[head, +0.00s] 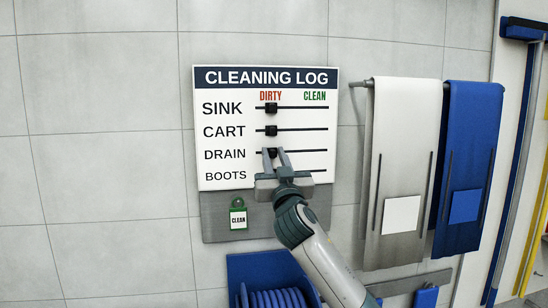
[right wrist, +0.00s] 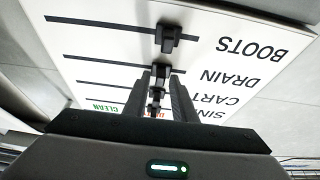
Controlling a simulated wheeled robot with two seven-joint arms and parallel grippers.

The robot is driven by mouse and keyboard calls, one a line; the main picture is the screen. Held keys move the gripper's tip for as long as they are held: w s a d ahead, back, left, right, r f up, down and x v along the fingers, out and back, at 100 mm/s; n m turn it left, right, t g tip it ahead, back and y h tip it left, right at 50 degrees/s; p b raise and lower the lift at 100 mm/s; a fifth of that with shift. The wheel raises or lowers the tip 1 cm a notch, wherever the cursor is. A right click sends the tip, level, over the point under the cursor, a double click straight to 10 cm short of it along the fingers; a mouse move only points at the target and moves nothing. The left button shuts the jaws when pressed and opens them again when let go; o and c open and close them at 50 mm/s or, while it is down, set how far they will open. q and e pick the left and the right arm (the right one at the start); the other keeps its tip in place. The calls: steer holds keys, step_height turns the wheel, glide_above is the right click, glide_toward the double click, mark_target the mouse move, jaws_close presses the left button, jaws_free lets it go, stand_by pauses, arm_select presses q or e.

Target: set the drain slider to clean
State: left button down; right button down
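The cleaning log board (head: 223,122) hangs on the wall with rows for sink, cart, drain and boots. The dark drain slider (head: 273,152) is at the left, DIRTY end of its track; the CLEAN heading is to the right. My right gripper (head: 275,152) is at the drain row, its narrowly spaced fingers on either side of the slider and seemingly against it. The right wrist view shows the board upside down, with the drain slider (right wrist: 160,70) between the fingertips. The gripper covers the boots slider in the head view. My left gripper is out of view.
The sink slider (head: 271,108) and cart slider (head: 271,131) are at the dirty end above; the boots slider (right wrist: 168,38) is close below. White (head: 400,150) and blue aprons (head: 468,140) hang right. A blue hose reel (head: 262,266) is below.

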steer(key=d, duration=0.4)
steer(key=w+d, duration=0.1)
steer(key=d, duration=0.3)
steer(key=w+d, duration=0.1)
steer(key=d, duration=0.3)
steer(key=shift+w+d, duration=0.15)
steer(key=shift+w, duration=0.1)
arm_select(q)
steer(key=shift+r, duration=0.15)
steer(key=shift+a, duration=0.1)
arm_select(e)
steer(key=c, duration=1.9)
jaws_free()
steer(key=shift+o, duration=0.5)
steer(key=shift+d, duration=0.1)
steer(key=shift+s+f, duration=0.1)
